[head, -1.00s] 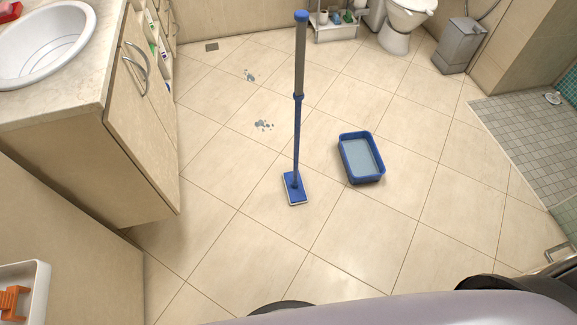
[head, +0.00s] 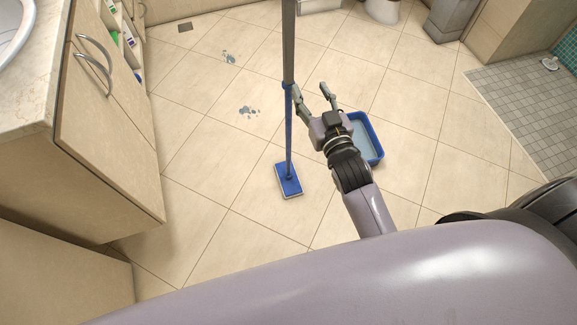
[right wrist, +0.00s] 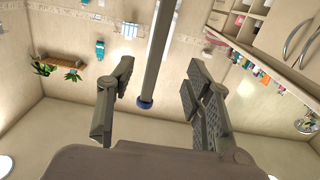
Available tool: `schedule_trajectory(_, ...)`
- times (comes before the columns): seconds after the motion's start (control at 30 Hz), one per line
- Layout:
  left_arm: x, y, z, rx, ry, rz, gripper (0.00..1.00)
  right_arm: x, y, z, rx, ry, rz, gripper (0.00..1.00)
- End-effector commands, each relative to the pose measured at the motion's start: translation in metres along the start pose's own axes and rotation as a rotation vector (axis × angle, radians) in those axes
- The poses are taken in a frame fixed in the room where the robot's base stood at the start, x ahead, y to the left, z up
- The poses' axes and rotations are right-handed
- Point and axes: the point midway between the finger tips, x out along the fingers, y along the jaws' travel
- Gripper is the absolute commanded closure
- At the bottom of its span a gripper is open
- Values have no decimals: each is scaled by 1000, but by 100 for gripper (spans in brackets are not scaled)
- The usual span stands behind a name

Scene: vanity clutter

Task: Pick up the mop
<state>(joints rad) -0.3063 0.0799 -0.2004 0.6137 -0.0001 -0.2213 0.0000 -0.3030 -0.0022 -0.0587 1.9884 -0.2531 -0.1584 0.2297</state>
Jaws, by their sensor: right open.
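The mop stands upright on the tiles, with a grey upper handle (head: 288,45), a thin blue lower pole and a flat blue head (head: 288,180). The top of its handle is cut off by the head view's upper edge. My right gripper (head: 312,92) is open and empty, just right of the pole near the blue collar. In the right wrist view the mop handle (right wrist: 160,50) shows between the open fingers of my right gripper (right wrist: 158,78); how deep it sits between them I cannot tell. My left gripper is not in view.
A blue tub (head: 371,140) stands right of the mop, partly behind my right gripper. Wet spots (head: 249,111) mark the floor to the left. A vanity cabinet (head: 110,125) is at left, a grey bin (head: 448,18) at upper right. Floor around the mop head is clear.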

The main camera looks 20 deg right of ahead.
Motion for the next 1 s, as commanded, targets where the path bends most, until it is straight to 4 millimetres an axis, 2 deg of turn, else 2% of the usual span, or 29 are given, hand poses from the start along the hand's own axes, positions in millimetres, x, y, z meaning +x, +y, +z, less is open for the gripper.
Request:
schedule_trajectory(0.03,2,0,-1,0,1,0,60,0,1,-11,1,23,4,53)
schedule_trajectory(0.17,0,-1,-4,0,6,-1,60,13,2,-22,2,44,6,53)
schedule_trajectory(0.6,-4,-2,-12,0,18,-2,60,104,2,-25,2,41,6,53)
schedule_trajectory(0.87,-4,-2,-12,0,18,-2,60,124,2,-26,3,40,5,53)
schedule_trajectory(1.0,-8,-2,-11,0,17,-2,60,142,0,-32,2,40,5,53)
